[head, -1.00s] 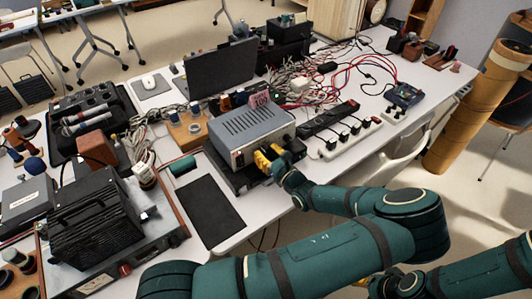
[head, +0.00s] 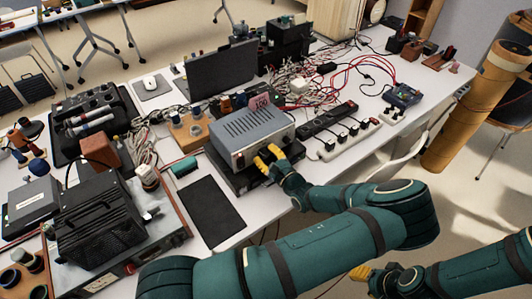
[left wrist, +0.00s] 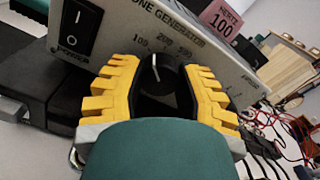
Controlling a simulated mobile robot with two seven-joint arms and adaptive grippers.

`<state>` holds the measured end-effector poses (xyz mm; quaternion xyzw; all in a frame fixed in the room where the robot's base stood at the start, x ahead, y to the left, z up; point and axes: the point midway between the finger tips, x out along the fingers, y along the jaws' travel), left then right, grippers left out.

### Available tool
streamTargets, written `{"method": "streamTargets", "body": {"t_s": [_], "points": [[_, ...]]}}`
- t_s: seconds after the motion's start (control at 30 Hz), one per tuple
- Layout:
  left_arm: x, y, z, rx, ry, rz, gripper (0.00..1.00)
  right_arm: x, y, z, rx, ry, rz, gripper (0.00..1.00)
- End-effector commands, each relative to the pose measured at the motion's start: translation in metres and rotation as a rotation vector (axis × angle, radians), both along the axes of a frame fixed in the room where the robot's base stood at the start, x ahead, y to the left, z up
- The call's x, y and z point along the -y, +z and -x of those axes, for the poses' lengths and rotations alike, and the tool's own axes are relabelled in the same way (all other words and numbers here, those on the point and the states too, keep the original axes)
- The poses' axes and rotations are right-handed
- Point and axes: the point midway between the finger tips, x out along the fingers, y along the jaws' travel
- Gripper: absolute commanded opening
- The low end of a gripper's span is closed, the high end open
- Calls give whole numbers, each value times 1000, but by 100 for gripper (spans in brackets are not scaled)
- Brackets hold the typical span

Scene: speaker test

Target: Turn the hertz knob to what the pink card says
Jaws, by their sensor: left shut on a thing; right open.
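The grey tone generator (head: 250,133) stands on a dark box on the table. The pink card (head: 262,102) stands on top of it and also shows in the left wrist view (left wrist: 222,20), where it reads 100. My left gripper (head: 267,159) is at the generator's front. In the left wrist view its yellow fingers (left wrist: 160,95) are closed around the black hertz knob (left wrist: 158,78), one on each side. The knob's white pointer points up, roughly between the 100 and 200 marks. My right gripper (head: 362,272) is open and empty, low in front of the table.
A power switch (left wrist: 80,25) is left of the knob in the left wrist view. Power strips (head: 345,137) lie right of the generator, with tangled cables (head: 297,85) behind. A black laptop (head: 222,68) stands behind it. A dark flat pad (head: 210,212) lies at the table's front.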

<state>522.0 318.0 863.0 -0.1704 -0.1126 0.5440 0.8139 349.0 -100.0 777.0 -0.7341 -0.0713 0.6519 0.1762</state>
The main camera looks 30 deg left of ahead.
Motion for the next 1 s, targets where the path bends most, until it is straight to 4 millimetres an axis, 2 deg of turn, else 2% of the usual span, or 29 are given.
{"method": "streamTargets", "body": {"t_s": [0.4,0.9,0.93,1.0], "points": [[-2,3,0,170,2,62,0,0,7,-3,6,-4,2,47],[-2,3,0,190,2,69,0,1,8,-3,7,-5,2,47],[-2,3,0,190,2,69,40,1,8,-3,7,-5,2,47],[-2,3,0,189,2,69,65,1,8,-3,7,-5,2,47]]}}
